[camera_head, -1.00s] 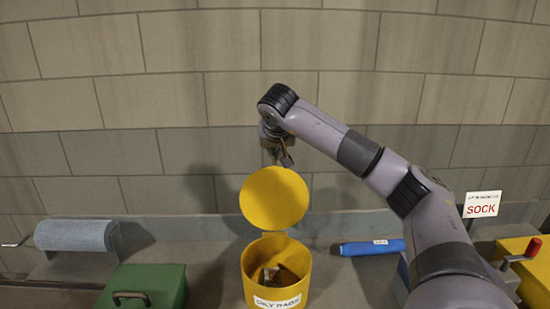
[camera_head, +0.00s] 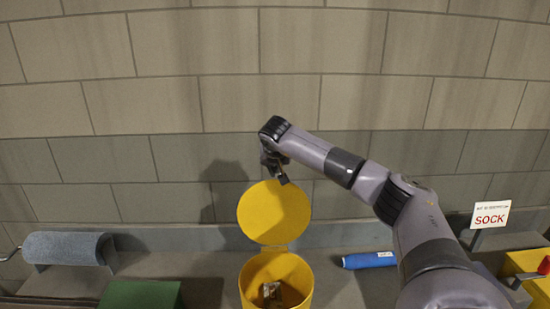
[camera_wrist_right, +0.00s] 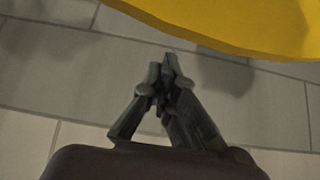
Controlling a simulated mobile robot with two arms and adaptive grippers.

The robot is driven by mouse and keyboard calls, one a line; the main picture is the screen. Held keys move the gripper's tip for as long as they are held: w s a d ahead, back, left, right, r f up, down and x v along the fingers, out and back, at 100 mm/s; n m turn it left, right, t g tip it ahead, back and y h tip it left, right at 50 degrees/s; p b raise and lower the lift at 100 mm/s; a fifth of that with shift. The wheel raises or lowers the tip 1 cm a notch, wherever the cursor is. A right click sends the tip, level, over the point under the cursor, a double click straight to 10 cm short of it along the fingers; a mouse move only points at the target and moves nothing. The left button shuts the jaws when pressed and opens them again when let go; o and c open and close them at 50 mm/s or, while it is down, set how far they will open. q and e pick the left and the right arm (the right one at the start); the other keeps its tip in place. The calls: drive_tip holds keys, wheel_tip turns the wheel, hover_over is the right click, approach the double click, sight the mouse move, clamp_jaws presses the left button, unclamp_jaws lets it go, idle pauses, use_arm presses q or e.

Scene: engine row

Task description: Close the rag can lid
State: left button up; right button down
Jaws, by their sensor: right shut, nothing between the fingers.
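The yellow rag can (camera_head: 250,293) stands on the bench with its round yellow lid (camera_head: 273,213) hinged up and open, tilted back toward the wall. Crumpled contents show inside the can. My right gripper (camera_head: 282,181) is shut and empty at the lid's top edge, seeming behind it; I cannot tell whether it touches. In the right wrist view the shut fingers (camera_wrist_right: 167,65) point toward the yellow lid (camera_wrist_right: 235,22), with a small gap showing between them. My left gripper is not in view.
A blue-grey roll (camera_head: 65,248) lies at the left, with a green box (camera_head: 140,295) nearer. A blue cylinder (camera_head: 369,260) lies right of the can. The block wall is close behind.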

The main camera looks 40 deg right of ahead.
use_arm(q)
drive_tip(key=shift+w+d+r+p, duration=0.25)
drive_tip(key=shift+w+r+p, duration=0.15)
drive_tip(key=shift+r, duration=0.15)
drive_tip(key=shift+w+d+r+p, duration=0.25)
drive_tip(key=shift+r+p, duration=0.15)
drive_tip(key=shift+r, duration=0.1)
use_arm(e)
drive_tip(key=s+a, duration=0.2)
drive_tip(key=s, duration=0.1)
drive_tip(key=shift+a+f, duration=0.1)
drive_tip(key=shift+a, duration=0.15)
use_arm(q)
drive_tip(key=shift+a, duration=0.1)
